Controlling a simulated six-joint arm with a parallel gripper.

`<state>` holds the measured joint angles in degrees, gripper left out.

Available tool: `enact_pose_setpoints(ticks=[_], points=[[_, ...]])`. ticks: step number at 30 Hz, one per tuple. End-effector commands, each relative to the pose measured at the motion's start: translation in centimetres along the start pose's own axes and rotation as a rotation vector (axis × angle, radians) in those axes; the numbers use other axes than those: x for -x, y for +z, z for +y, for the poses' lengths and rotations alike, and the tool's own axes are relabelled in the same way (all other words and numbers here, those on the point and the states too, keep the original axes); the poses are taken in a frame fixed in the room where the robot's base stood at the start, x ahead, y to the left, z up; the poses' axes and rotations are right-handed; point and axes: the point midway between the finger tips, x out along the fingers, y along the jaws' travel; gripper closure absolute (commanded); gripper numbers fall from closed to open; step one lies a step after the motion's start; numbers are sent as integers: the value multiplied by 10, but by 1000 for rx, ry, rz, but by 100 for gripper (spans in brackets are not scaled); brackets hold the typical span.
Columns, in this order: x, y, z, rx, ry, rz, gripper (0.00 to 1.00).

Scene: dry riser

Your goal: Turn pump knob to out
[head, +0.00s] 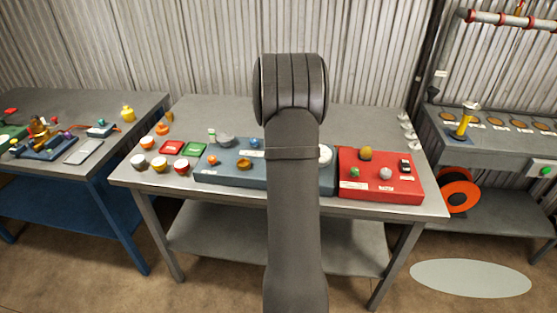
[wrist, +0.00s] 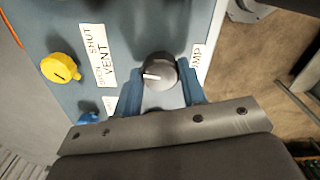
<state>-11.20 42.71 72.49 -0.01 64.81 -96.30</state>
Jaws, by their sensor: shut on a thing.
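In the wrist view the pump knob (wrist: 158,68) is a dark round knob with a white pointer line that points to the left of the picture. A white label, partly hidden and seeming to end in "UMP", lies just right of it. My gripper (wrist: 160,85) has its two blue fingers on either side of the knob and is shut on it. The knob sits on a blue-grey panel (wrist: 120,15), which also shows in the head view (head: 225,178). In the head view my arm hides the gripper and this knob.
A yellow knob (wrist: 60,68) with labels reading "VENT" and "SHUT" beside it is left of the gripper. A blue knob (wrist: 88,118) is close to the left finger. In the head view a red panel (head: 380,193) with small knobs stands right of the blue-grey one.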

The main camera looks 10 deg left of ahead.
Motion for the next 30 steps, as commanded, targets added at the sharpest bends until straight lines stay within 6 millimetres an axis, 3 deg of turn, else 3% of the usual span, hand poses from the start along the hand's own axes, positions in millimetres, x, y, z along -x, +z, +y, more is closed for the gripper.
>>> enact_pose_setpoints(ticks=[11, 27, 28, 30], points=[[2, 0, 2, 158, 5, 0, 85], [2, 0, 2, 182, 5, -1, 85], [2, 0, 2, 182, 5, -1, 58], [2, 0, 1, 182, 5, -1, 45]])
